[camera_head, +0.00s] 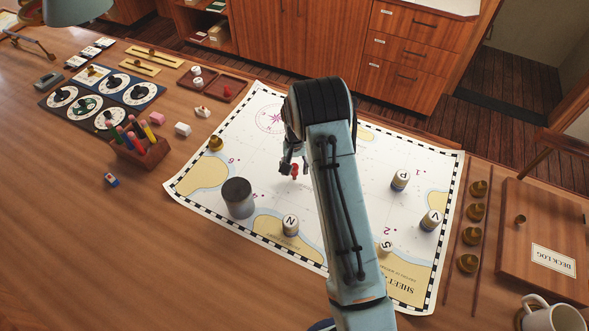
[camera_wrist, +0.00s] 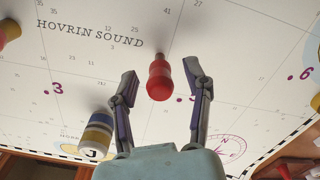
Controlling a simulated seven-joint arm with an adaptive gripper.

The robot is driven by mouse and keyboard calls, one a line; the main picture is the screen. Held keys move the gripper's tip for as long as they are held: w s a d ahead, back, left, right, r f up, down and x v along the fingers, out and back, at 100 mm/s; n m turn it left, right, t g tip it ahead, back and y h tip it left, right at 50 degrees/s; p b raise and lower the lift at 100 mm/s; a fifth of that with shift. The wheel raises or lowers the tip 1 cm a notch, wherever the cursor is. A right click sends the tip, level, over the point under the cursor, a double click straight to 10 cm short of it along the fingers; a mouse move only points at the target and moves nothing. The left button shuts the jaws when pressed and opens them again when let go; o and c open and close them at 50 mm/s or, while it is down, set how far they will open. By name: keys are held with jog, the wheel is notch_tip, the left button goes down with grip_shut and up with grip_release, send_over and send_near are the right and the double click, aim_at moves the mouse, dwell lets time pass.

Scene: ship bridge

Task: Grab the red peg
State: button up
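The red peg (camera_head: 294,171) stands on the white sea chart (camera_head: 330,165) near the middle of the chart, just beside my gripper in the head view. In the wrist view the red peg (camera_wrist: 160,80) shows whole between my two fingers. My gripper (camera_wrist: 172,82) is open, with a finger on each side of the peg and a visible gap on both sides. In the head view my gripper (camera_head: 291,162) is partly hidden behind my arm. Another small red piece (camera_head: 227,91) lies in the wooden tray at the back left.
A dark grey cylinder (camera_head: 238,198) and lettered round markers, such as the N marker (camera_head: 290,225), stand on the chart. In the wrist view a J marker (camera_wrist: 96,135) stands left of my fingers. A pencil holder (camera_head: 140,150) stands left of the chart.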

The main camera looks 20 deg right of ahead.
jog(key=c, duration=0.5)
